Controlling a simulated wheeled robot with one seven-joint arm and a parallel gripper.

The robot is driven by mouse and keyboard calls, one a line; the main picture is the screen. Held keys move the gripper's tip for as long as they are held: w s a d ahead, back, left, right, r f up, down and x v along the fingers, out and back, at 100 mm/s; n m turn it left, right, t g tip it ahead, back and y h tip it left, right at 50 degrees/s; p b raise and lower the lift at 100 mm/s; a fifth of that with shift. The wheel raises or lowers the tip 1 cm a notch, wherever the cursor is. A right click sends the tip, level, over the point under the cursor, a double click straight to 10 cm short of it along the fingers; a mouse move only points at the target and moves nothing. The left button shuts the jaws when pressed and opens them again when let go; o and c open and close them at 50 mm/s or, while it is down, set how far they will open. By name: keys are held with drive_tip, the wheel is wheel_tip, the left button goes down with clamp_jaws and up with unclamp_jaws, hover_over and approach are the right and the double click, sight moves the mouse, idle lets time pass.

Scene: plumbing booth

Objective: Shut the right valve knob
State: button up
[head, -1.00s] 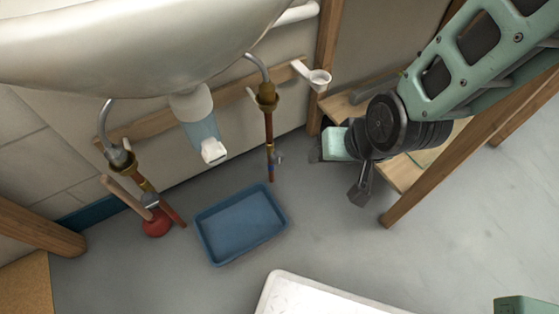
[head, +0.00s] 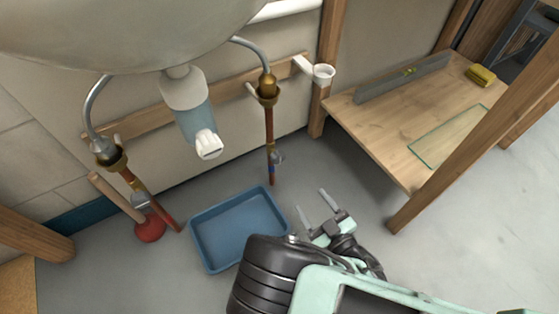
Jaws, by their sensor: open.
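The right copper pipe (head: 269,140) runs down the wall below the sink, with a brass fitting (head: 267,88) near its top. The right valve knob (head: 277,158) is a small grey part low on this pipe; its exact setting is too small to tell. My gripper (head: 314,201) is open and empty, its two fingers pointing up and left toward the wall. It is below and to the right of the knob, apart from it. The left pipe carries a similar grey knob (head: 141,200).
A blue tray (head: 196,245) lies on the floor left of my gripper. A red plunger (head: 150,230) stands by the left pipe. The sink (head: 130,30) overhangs at the top. A wooden bench (head: 365,135) with a post stands at the right.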

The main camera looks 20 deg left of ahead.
sight(281, 160)
drive_tip(key=shift+y, duration=0.3)
drive_tip(key=b+x, duration=0.2)
drive_tip(key=x, duration=0.3)
drive_tip(key=b+x, duration=0.3)
drive_tip(key=x, duration=0.2)
drive_tip(key=b+x, duration=0.3)
drive_tip(key=x, duration=0.3)
drive_tip(key=shift+s+a+f, duration=0.1)
drive_tip(key=shift+s+f, duration=0.05)
drive_tip(key=shift+f, duration=0.25)
drive_tip(key=shift+w+a+r+b, duration=0.1)
drive_tip(key=shift+w+a+b, duration=0.2)
drive_tip(key=shift+w+a, duration=0.15)
drive_tip(key=shift+r, duration=0.1)
drive_tip(key=c, duration=1)
